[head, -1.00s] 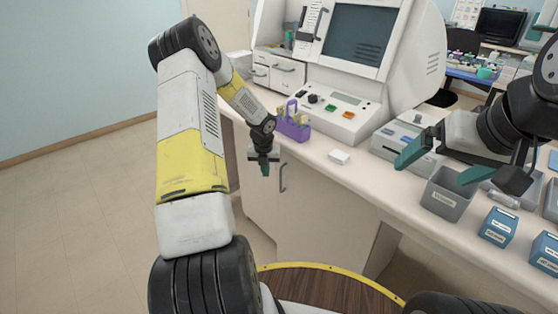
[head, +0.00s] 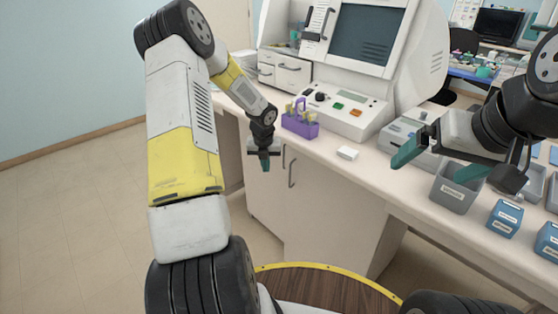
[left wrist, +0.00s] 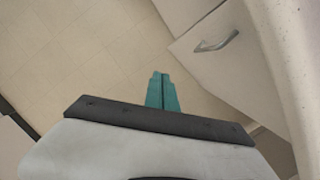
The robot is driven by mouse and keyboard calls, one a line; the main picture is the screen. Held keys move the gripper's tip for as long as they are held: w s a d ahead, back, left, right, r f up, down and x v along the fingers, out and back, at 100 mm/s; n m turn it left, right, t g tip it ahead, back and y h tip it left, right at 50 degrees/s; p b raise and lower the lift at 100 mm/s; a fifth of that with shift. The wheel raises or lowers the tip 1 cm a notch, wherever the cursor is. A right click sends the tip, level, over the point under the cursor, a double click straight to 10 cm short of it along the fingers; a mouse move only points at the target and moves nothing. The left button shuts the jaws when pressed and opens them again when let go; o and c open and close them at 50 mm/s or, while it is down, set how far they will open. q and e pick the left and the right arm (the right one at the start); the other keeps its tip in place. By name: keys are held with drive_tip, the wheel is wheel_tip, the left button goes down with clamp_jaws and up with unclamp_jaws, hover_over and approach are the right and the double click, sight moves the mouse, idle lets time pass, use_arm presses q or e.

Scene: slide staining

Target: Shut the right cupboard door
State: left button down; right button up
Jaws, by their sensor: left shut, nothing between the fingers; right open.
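The right cupboard door (head: 330,215) is a pale panel below the counter, with a vertical handle (head: 291,173) near its left edge. Its lower left corner stands out in front of the left cupboard door (head: 264,195), so it looks ajar. The door also shows at the upper right in the left wrist view (left wrist: 238,68). My left gripper (head: 264,160) is shut and empty, left of the handle and apart from it. Its teal fingers (left wrist: 162,91) are together over floor in the wrist view. My right gripper (head: 440,163) is open and empty above the counter.
The counter (head: 335,165) edge runs above the doors. A purple rack (head: 300,125), a white block (head: 347,153), a grey bin (head: 455,190) and blue boxes (head: 504,219) stand on it. Floor is clear at left (head: 80,220).

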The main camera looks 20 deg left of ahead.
use_arm(q)
drive_tip(key=v, duration=0.5)
drive_tip(key=w+a+f+n+t+h, duration=0.2)
drive_tip(key=f+t, duration=0.1)
drive_tip(key=f, duration=0.4)
drive_tip(key=w+a+f+n+t+h, duration=0.1)
drive_tip(key=a+f+n+t+h, duration=0.15)
drive_tip(key=f, duration=0.45)
drive_tip(key=s+d+f+n+t+h, duration=0.25)
drive_tip(key=s+n+t+h, duration=0.2)
drive_tip(key=s, duration=0.25)
drive_tip(key=x, duration=1.3)
drive_tip(key=shift+w+f+g+y, duration=0.25)
drive_tip(key=shift+w+g+y, duration=0.05)
drive_tip(key=shift+w+y, duration=0.15)
drive_tip(key=shift+a, duration=0.15)
